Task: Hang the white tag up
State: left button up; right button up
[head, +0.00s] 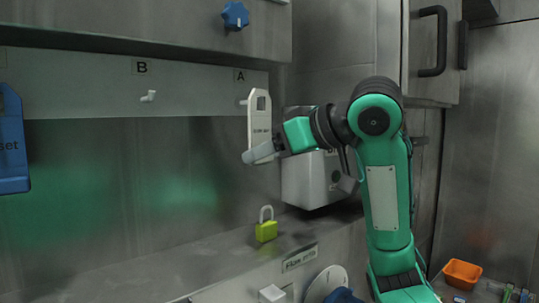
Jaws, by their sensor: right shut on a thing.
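The white tag (259,127) is upright, with a dark slot near its top and small print lower down. My right gripper (259,153) is shut on its lower end, coming in from the right. The tag is in front of the panel (205,96) under the letter A. A small white peg end (243,102) shows at the tag's upper left edge; I cannot tell whether the tag is around the peg or just beside it. The peg under B (149,97) is empty. My left gripper is out of view.
A blue tag (12,143) hangs at the left edge. A yellow-green padlock (266,226) stands on the steel ledge (175,255). A grey box (312,182) is right of the tag, behind my right arm. An orange bin (462,274) is at lower right.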

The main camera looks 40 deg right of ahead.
jog(key=shift+w+a+r+p, duration=0.15)
jog(key=shift+w+r, duration=0.15)
jog(key=shift+w, duration=0.4)
jog(key=shift+w+d+r+p, duration=0.15)
jog(key=shift+w+r, duration=0.1)
jog(key=shift+w, duration=0.45)
jog(key=shift+w+a+f, duration=0.1)
jog(key=shift+w+f, duration=0.4)
jog(key=shift+f, duration=0.1)
jog(key=o, duration=1)
jog(key=shift+o, duration=0.2)
